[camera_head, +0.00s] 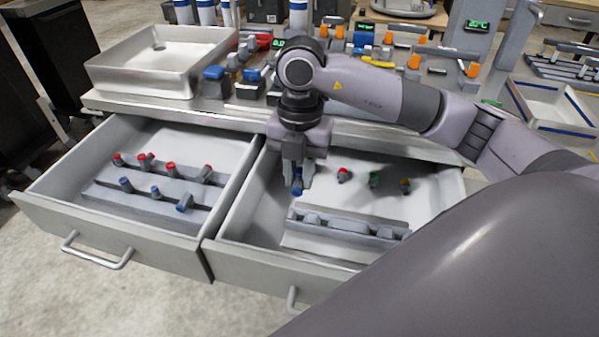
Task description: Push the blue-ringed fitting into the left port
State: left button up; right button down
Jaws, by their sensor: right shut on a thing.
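My right gripper (297,174) reaches down into the right open drawer (232,208). It is shut on a blue-ringed fitting (297,188), which shows below and between its fingers. The fitting is above or near the drawer floor, just behind the grey rack; I cannot tell if it touches anything. The gripper hides its upper part. I cannot make out the left port for certain in this view. My left gripper is not in view.
Red (344,174), green (375,179) and yellow (404,185) fittings lie right of the gripper. A grey rack (345,228) stands in front. The left drawer (110,216) holds several red and blue fittings. A metal tray (160,72) and crowded devices stand on the counter.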

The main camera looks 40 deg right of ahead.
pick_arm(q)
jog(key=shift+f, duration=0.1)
pick_arm(e)
jog(key=shift+f, duration=0.2)
